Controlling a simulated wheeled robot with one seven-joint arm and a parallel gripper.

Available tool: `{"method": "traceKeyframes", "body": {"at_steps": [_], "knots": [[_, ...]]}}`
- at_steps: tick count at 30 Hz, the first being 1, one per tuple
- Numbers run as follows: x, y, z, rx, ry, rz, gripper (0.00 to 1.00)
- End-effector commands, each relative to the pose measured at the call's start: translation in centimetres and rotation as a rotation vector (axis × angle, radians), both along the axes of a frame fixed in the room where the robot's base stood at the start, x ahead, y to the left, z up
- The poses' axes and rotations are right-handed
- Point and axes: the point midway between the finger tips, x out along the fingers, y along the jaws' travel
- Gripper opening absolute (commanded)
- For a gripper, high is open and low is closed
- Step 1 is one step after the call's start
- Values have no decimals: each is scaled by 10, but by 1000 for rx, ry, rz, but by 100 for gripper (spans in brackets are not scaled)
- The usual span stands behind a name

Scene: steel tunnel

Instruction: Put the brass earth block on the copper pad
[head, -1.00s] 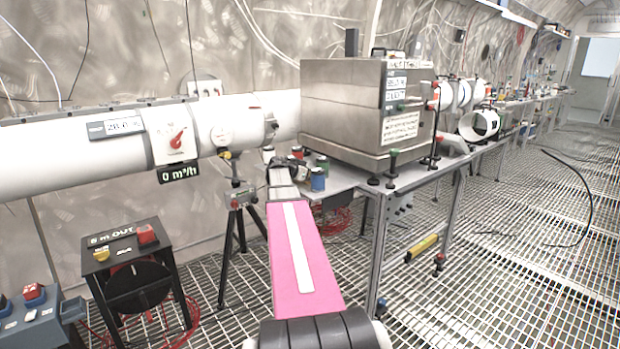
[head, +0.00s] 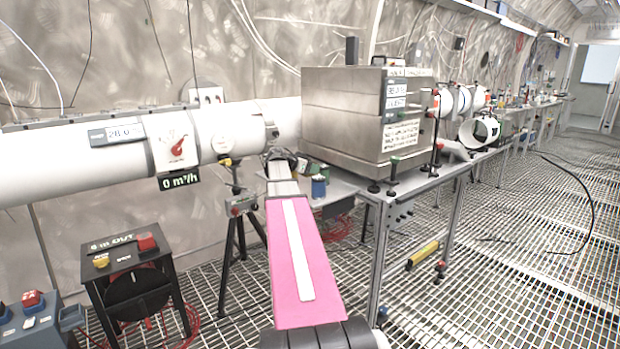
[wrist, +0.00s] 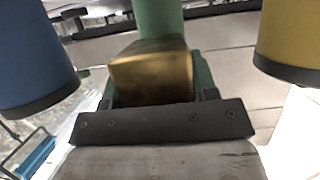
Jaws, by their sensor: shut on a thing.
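The brass earth block (wrist: 152,72) is a gold-coloured block between the fingers of my gripper (wrist: 157,88) in the wrist view. My gripper is shut on it. A green cylinder stands right behind the block; I cannot tell whether they touch. In the head view my gripper (head: 283,158) is at the far end of my pink arm, over the near left end of the bench, and the block is too small or hidden there. I cannot make out the copper pad in either view.
Blue (wrist: 32,58), green (wrist: 158,18) and yellow (wrist: 290,42) cylinders surround the block closely. A blue can (head: 318,187) stands on the bench right of my gripper. A large steel box (head: 345,115) is behind, and a white pipe (head: 60,163) runs left.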

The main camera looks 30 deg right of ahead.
Motion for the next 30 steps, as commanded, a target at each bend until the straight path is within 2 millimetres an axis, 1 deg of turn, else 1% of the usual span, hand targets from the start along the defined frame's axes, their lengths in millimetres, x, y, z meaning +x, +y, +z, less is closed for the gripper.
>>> {"method": "traceKeyframes", "body": {"at_steps": [1,3,8,15,18,21,27,30], "knots": [[0,0,10,-3,-2,1,9],[-2,17,8,-1,1,3,9],[-6,51,8,-1,1,3,9],[-11,116,7,-2,1,4,9],[-12,140,7,-1,1,4,9],[-13,159,7,-1,0,2,9],[-15,185,7,-2,0,1,9],[-15,191,7,-2,1,0,9]]}}
